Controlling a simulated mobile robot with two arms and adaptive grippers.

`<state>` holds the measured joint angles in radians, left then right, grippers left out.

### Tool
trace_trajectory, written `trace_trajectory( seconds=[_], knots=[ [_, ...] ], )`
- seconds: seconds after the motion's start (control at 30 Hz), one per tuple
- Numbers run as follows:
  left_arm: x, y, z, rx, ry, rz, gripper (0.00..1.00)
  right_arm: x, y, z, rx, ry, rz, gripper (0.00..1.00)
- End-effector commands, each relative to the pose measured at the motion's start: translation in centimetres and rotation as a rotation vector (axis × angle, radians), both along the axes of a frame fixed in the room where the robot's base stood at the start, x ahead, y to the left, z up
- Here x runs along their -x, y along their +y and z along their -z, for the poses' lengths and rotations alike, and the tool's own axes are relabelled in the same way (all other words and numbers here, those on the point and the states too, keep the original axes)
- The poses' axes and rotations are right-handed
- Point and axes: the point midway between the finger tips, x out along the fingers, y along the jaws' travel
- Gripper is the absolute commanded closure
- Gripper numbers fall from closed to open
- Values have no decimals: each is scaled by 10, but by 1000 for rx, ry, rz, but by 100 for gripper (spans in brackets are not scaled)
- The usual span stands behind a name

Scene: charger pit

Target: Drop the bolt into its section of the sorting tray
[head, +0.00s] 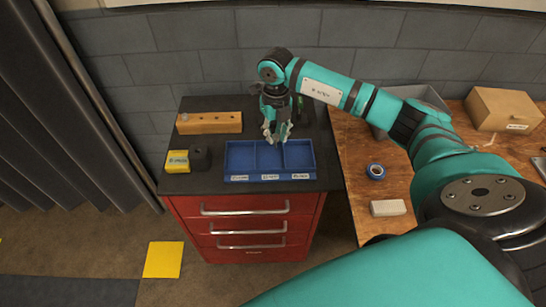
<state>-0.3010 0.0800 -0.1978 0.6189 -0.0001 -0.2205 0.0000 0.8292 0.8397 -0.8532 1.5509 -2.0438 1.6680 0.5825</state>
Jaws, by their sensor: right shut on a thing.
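The blue sorting tray (249,179) lies on the dark top of a red drawer cabinet. It has three sections side by side, each with a small white label on the front edge that is too small to read. My right gripper (276,137) points down above the tray's back edge, near the middle and right sections. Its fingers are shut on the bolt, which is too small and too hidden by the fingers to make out. The tray sections look empty. My left gripper is not in view.
A wooden block with holes (210,123), a yellow box (177,161) and a dark block (200,158) stand left of the tray.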

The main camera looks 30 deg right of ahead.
Motion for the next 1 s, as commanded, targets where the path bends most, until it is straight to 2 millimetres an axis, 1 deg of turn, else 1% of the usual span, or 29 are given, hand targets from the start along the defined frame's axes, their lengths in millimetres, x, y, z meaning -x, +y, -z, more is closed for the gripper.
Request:
trace_trajectory(
  seconds=[0.03,0.4,0.53,0.77,0.8,1.0],
  knots=[
    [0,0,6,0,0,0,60,0,0,7,-1,1,-1,100],
    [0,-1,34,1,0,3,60,1,1,49,0,1,-4,100],
    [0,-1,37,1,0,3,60,0,0,54,0,0,-5,100],
    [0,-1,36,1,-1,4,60,0,0,54,0,0,-5,100],
    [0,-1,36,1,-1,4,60,0,0,54,0,0,-5,78],
    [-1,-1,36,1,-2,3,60,0,1,54,0,0,-6,53]
  ],
)
